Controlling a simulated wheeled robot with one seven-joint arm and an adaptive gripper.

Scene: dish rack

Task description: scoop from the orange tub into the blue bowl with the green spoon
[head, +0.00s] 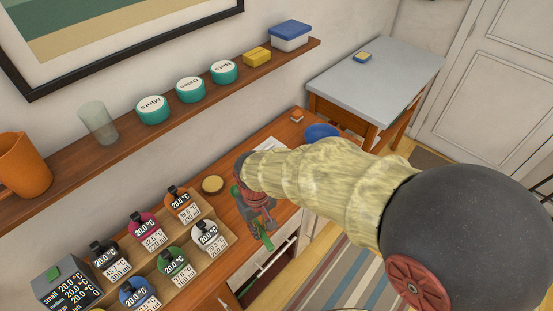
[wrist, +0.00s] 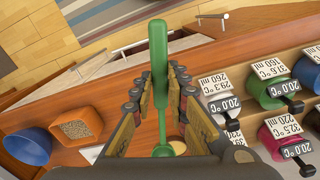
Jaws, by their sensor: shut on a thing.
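My gripper (wrist: 155,95) is shut on the green spoon (wrist: 158,62). In the wrist view the spoon runs between the fingers, handle toward the top and rounded end at the bottom. In the head view my gripper (head: 262,222) is above the counter's front edge, with parts of the green spoon (head: 264,240) showing beside it. The orange tub (wrist: 82,114), holding a brownish grainy fill, is left of my gripper in the wrist view. The blue bowl (wrist: 27,147) is just left of the tub; it also shows in the head view (head: 321,130). My arm hides the tub in the head view.
A wooden stand (head: 207,253) with several coloured, labelled containers is left of my gripper in the head view. A round tan disc (head: 212,184) lies on the counter nearby. A wall shelf (head: 130,133) with tins runs above. A grey-topped table (head: 375,75) stands beyond the bowl.

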